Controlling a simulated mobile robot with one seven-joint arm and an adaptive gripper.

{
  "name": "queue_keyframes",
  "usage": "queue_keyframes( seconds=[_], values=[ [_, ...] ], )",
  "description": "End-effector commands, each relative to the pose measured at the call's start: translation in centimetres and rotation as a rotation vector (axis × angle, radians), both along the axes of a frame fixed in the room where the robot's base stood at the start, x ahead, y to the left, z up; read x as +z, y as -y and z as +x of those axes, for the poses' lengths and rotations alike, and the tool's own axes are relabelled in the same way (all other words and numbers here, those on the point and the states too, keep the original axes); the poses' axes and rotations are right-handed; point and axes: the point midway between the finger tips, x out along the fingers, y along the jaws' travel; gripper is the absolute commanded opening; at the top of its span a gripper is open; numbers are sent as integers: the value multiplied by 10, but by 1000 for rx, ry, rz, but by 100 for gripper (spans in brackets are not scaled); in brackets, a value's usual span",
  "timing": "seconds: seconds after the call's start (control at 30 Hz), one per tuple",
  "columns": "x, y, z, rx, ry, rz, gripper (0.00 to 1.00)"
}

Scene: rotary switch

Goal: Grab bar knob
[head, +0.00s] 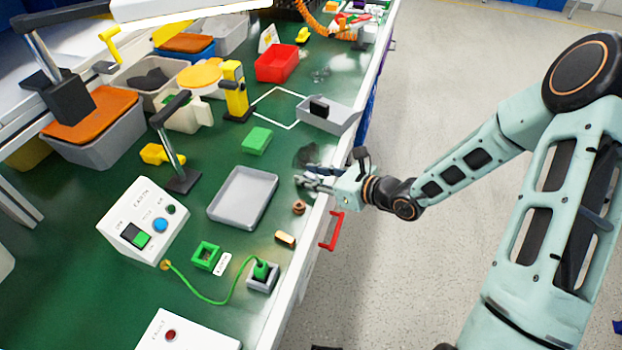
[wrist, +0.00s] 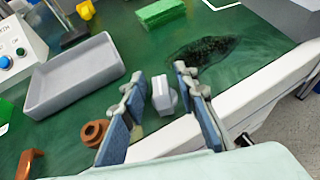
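My gripper (head: 310,179) is over the front edge of the green bench, with its fingers pointing in over the bench top. In the wrist view my gripper (wrist: 160,84) is open, with a blue-padded finger on each side. A small pale grey piece with a raised bar shape, which looks like the bar knob (wrist: 163,95), shows in the gap between the fingers. I see no finger clearly touching it, and its depth relative to the fingertips is hard to tell. In the head view the gripper hides the knob or makes it too small to pick out.
A grey tray (head: 243,197) lies left of my gripper. A copper ring (head: 299,207) and a brass piece (head: 285,239) lie near the front edge. A grey bin (head: 329,115) and a green block (head: 257,140) stand farther back. A red handle (head: 332,232) sticks out from the bench front.

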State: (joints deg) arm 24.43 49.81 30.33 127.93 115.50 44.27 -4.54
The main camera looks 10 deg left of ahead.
Motion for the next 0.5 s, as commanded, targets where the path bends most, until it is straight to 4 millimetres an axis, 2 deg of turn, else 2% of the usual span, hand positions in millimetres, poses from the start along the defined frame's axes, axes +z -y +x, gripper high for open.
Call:
queue_keyframes(
  seconds=[0.03, 0.2, 0.5],
  values=[
    [0, 0, 0, 0, 0, 0, 20],
    [0, 0, 0, 0, 0, 0, 1],
    [1, 0, 0, 0, 0, 0, 0]
  ],
)
